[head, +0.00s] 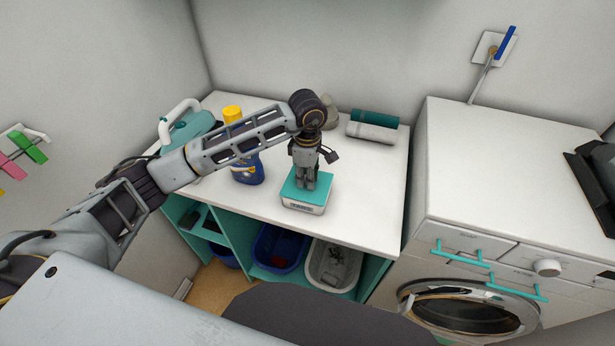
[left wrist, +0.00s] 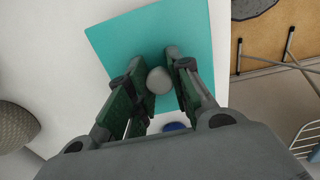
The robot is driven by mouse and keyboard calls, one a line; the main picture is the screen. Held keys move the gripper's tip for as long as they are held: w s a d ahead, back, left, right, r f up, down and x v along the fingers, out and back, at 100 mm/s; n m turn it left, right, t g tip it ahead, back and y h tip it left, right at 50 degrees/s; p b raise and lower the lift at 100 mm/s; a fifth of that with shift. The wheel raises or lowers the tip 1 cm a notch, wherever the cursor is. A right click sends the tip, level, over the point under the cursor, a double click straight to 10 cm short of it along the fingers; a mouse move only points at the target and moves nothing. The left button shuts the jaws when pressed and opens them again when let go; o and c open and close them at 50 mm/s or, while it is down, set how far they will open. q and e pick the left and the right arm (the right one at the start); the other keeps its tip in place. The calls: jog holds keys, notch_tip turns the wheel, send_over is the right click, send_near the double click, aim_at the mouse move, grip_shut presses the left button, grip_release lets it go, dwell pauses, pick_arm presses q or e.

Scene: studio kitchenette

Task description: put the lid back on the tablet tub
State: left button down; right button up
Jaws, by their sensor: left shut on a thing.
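The tablet tub (head: 303,207) is a white box with a printed label on its front, on the white counter near its front edge. The teal lid (head: 318,200) lies on top of the tub and looks level; I cannot tell whether it is fully seated. My left gripper (head: 306,186) points straight down over the lid. In the left wrist view, the left gripper (left wrist: 158,84) is shut on the lid's round grey knob, with the teal lid (left wrist: 135,42) spread beneath. My right gripper is not in view.
A blue bottle with a yellow cap (head: 247,172) stands left of the tub, behind my arm. Rolled towels (head: 372,128) lie at the back right. A white washing machine (head: 480,210) stands right. The counter right of the tub is clear.

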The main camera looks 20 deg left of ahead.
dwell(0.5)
pick_arm(q)
jog(key=shift+b, duration=0.35)
dwell(0.6)
dwell(0.4)
dwell(0.5)
jog(key=shift+f+b, duration=0.1)
jog(key=shift+b, duration=0.35)
dwell(0.5)
jog(key=shift+f+b, duration=0.1)
jog(key=shift+b, duration=0.35)
dwell(0.6)
dwell(0.3)
jog(key=c, duration=1.2)
grip_release()
